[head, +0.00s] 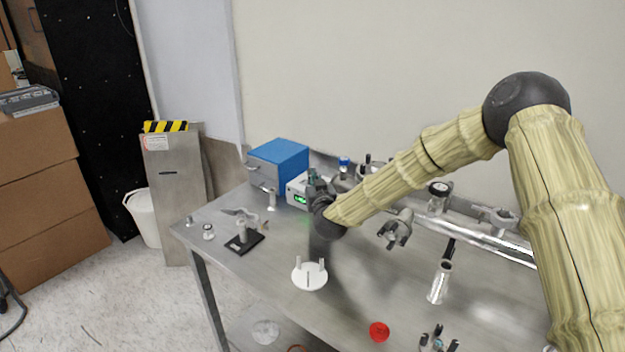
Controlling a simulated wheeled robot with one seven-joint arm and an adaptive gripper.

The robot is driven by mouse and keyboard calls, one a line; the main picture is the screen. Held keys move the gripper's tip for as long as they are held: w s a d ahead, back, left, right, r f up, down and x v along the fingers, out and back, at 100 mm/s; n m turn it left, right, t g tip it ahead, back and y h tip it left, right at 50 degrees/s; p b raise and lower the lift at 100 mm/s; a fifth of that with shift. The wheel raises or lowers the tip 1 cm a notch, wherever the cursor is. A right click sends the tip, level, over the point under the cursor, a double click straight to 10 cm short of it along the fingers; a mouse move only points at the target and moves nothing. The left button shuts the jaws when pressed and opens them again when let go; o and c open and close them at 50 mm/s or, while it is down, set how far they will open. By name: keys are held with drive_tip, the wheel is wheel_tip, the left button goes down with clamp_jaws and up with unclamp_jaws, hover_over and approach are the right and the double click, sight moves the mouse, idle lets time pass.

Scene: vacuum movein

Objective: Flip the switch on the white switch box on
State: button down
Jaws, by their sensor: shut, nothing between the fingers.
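The white switch box (297,191) stands toward the back of the metal table, just right of a blue box. A small green light or display shows on its front. My gripper (312,178) is at the box's right side, its dark fingers close to the box and overlapping it in the picture. The fingers are shut and hold nothing. My gripper and wrist hide the right part of the box. I cannot make out the switch or tell whether the fingers touch the box.
The blue box (280,153) stands left of the switch box. A black-based stand (243,243), a white disc with pegs (309,275), a red cap (379,331) and a metal cylinder (439,283) are on the table. A long metal tube (470,235) lies right.

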drive_tip(key=shift+w+r+n+g+p, duration=0.2)
drive_tip(key=shift+r+n+g+p, duration=0.15)
drive_tip(key=shift+p, duration=0.4)
